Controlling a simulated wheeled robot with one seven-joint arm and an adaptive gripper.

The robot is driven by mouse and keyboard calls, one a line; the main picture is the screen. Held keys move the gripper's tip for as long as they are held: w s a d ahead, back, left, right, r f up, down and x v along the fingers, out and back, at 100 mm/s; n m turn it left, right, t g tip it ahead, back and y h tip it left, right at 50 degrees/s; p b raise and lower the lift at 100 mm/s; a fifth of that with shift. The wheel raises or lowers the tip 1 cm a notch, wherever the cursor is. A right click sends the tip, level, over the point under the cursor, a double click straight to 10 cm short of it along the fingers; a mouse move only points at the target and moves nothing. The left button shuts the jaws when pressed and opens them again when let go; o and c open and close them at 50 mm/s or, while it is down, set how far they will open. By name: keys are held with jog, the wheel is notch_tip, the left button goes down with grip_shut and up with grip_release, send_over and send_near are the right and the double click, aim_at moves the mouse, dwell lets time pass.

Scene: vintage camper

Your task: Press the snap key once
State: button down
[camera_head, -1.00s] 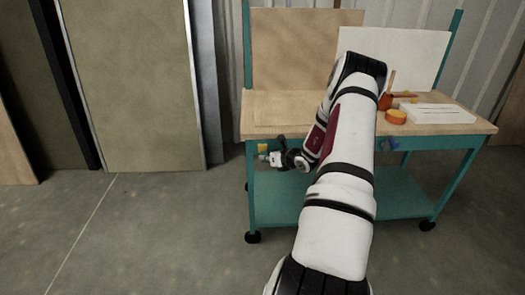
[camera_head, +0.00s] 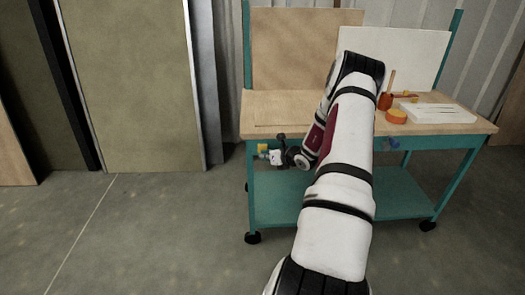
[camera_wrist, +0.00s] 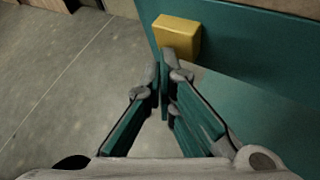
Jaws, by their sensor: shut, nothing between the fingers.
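A yellow block (camera_wrist: 178,36) sticks out from the teal front rail of a workbench. It also shows in the head view (camera_head: 263,147), near the rail's left end. It carries no readable label, so I cannot tell for sure that it is the snap key. My gripper (camera_wrist: 165,68) is shut and empty, its fingertips just below the block in the wrist view. I cannot tell whether they touch it. In the head view my gripper (camera_head: 263,157) is beside the rail, just under the block.
A blue knob-like part (camera_head: 393,143) sits on the same rail, farther right. The wooden benchtop (camera_head: 222,124) holds an orange roll (camera_head: 396,116), a red-orange container (camera_head: 385,101) and a white box (camera_head: 437,113). A teal lower shelf (camera_head: 400,200) lies below. The floor at left is clear.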

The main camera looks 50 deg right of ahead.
jog(key=shift+w+d, duration=0.35)
jog(key=shift+d, duration=0.05)
dwell(0.8)
jog(key=shift+a, duration=0.1)
jog(key=shift+s+a, duration=0.65)
jog(key=shift+s+a, duration=1.6)
jog(key=shift+a, duration=0.3)
